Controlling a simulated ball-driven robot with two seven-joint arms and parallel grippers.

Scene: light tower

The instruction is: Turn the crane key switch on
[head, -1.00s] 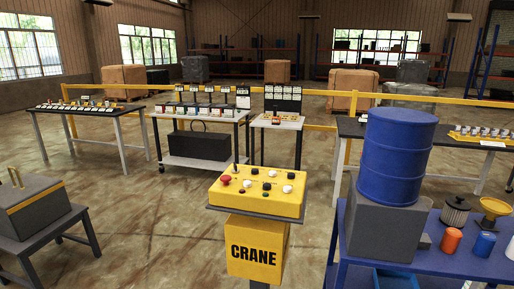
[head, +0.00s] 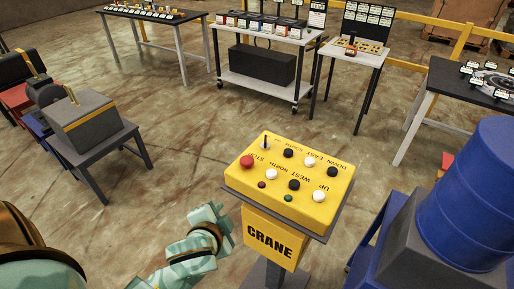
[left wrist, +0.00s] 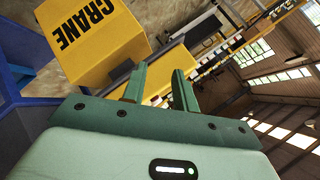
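The yellow crane control box (head: 270,213) stands on a yellow post marked CRANE (head: 268,240). A small upright metal piece, apparently the key in its switch (head: 266,143), stands at the box's far left corner; its on or off position is too small to tell. Near it is a red STOP button (head: 246,161). My left arm reaches in from the lower left, its hand (head: 198,252) low and left of the post, touching nothing visible. In the left wrist view my left gripper's fingers (left wrist: 158,80) are apart and empty, with the CRANE post beyond. My right gripper is not in view.
Black, white, red and green buttons (head: 294,185) crowd the panel. A blue drum (head: 468,205) on a grey block stands close on the right. A grey bench (head: 95,145) is at left; tables (head: 265,85) stand behind.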

